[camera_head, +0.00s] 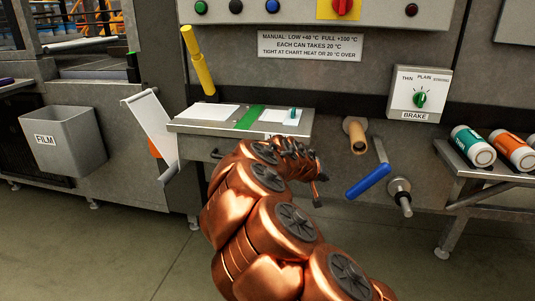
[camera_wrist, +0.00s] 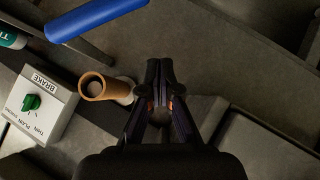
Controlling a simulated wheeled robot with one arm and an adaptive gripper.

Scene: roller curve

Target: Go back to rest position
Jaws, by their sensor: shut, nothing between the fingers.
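My gripper (camera_wrist: 159,72) shows in the wrist view with its dark fingertips together and nothing between them. In the head view my copper arm reaches forward, and my gripper (camera_head: 318,190) is at its end, in front of the small shelf (camera_head: 190,126) and left of the tan tube (camera_head: 355,136). The fingers are small and partly hidden by the arm there. In the wrist view the tan tube (camera_wrist: 97,86) lies left of the fingertips, apart from them.
A blue-handled lever (camera_head: 368,181) and a metal knob (camera_head: 399,194) stick out right of the arm. The brake box (camera_head: 419,94) is on the panel. A side table (camera_head: 487,174) holds canisters at right. A yellow lever (camera_head: 198,62) stands at left. Open floor (camera_head: 90,240) lies left.

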